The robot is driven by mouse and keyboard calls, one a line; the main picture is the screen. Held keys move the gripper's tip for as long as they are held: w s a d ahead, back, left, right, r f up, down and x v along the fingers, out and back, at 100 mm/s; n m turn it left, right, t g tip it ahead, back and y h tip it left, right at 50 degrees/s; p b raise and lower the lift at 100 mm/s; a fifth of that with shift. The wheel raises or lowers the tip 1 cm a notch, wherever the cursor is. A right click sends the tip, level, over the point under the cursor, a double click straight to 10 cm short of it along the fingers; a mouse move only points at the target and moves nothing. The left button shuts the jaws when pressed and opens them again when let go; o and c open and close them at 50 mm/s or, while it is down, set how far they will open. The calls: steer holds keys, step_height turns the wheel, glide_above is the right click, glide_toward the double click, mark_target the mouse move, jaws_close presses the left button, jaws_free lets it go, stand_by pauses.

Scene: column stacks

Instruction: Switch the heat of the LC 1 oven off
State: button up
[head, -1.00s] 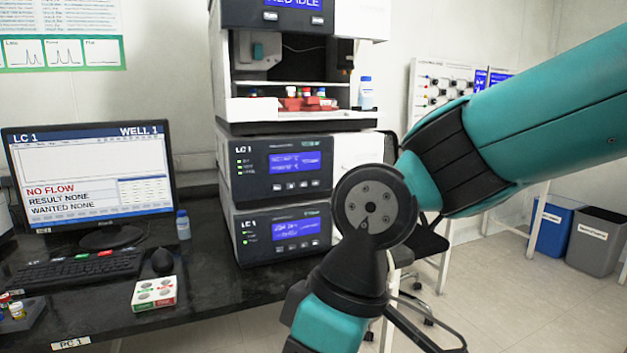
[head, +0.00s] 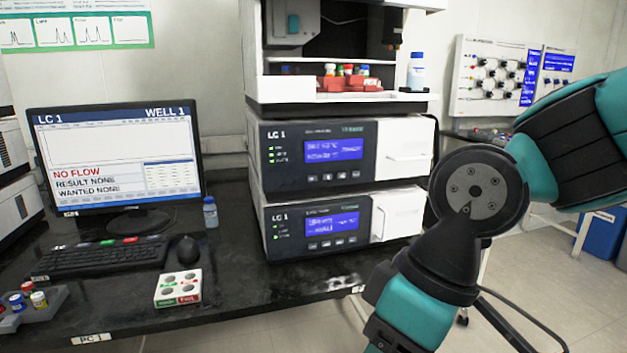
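The LC 1 stack stands on the black bench in the middle of the head view. Its two lower units both read LC 1: an upper unit (head: 333,150) and a lower unit (head: 335,225). Each has a lit blue display, green lights at left, a row of small buttons under the display and a white panel at right. The small print is too blurred to tell which unit is the oven or what its heat reads. My arm is at the right, beside the stack and apart from the unit fronts in the picture. My gripper is out of view.
A monitor (head: 115,150) reads LC 1, WELL 1 and NO FLOW. A keyboard (head: 97,257), a mouse (head: 187,250), a small white box (head: 178,288) and a vial rack (head: 30,305) lie on the bench (head: 240,305). The bench strip before the units looks clear.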

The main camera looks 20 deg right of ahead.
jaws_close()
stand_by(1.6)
